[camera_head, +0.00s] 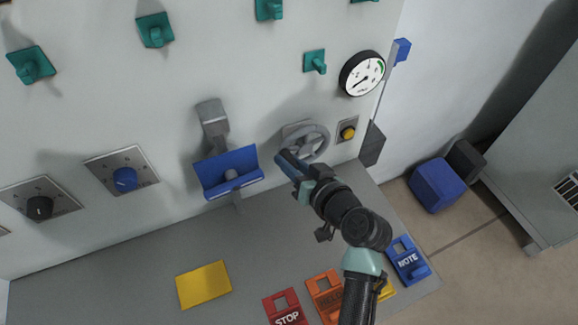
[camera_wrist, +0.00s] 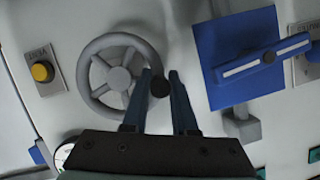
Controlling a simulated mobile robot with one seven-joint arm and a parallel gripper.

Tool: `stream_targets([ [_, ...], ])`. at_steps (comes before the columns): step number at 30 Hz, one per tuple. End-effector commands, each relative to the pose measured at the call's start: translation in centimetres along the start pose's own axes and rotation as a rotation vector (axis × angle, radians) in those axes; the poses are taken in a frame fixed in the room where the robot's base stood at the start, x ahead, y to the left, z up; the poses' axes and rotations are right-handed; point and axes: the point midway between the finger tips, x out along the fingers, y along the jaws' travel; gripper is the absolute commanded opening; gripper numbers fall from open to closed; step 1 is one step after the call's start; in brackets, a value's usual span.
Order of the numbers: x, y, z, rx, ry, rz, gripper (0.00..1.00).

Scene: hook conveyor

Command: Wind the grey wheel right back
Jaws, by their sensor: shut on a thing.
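The grey wheel (camera_head: 318,150) is mounted on the pale upright panel and is partly behind my gripper in the head view. It shows more fully in the wrist view (camera_wrist: 100,52), with a round hub, spokes and a black knob (camera_wrist: 160,87) at its rim. My gripper (camera_head: 284,162) is at the wheel's lower left side in the head view. In the wrist view my gripper's blue fingers (camera_wrist: 160,76) stand on both sides of the black knob and are shut on it. The fingers hide part of the rim.
A round gauge (camera_head: 362,73) and a yellow button (camera_head: 348,132) sit right of the wheel. A blue tray-like holder (camera_head: 228,173) juts out to its left. Labelled plates, including a red STOP plate (camera_head: 285,308), and a yellow plate (camera_head: 204,285) lie on the grey shelf below.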

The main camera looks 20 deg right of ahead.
Motion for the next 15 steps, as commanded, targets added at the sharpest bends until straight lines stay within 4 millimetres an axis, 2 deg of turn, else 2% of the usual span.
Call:
stream_targets([
  [15,-0.9,0.7,-2.4,0.453,0.003,-0.189,0.00],
])
